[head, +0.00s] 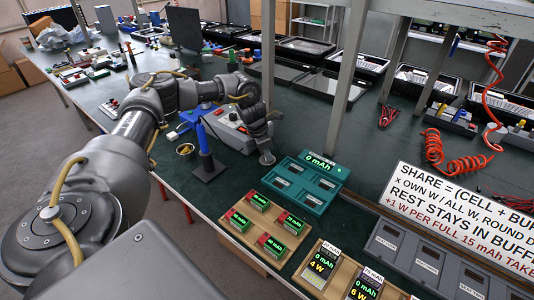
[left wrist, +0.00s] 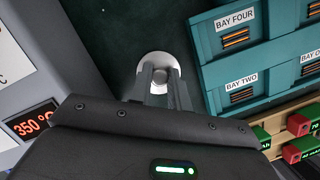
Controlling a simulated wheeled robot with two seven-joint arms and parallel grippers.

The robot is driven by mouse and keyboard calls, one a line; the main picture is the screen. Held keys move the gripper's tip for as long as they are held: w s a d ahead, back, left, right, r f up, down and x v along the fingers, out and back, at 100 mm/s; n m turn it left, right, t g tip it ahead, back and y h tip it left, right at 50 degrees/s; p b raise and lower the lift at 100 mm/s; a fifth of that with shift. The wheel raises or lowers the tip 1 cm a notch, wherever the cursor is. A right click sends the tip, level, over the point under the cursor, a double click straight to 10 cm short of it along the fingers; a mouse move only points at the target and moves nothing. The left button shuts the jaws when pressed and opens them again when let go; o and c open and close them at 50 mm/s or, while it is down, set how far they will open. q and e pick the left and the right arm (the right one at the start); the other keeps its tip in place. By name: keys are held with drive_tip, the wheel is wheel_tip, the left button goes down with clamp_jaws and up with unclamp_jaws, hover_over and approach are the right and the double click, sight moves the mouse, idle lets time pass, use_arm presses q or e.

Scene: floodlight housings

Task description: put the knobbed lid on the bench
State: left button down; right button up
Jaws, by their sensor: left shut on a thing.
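The knobbed lid (head: 267,159) is a small pale round disc low at the bench surface, left of the teal bay box. In the left wrist view the lid (left wrist: 152,62) is a white disc with its knob between my fingers. My left gripper (head: 264,147) is shut on the knob from above; its fingers (left wrist: 160,82) also show in the left wrist view. I cannot tell whether the lid touches the bench or hangs just above it. The dark green bench (head: 232,180) spreads around it. My right gripper is not in view.
The teal box (head: 309,181) with labelled bays stands close to the right. A blue post stand (head: 207,168) and a grey control box (head: 224,128) stand to the left. Wooden trays with green cells (head: 240,238) lie nearer. Bare bench surrounds the lid.

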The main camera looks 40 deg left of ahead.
use_arm(q)
drive_tip(key=shift+f, duration=0.25)
drive_tip(key=c, duration=1.3)
unclamp_jaws()
drive_tip(key=shift+r, duration=0.1)
drive_tip(key=v, duration=1.2)
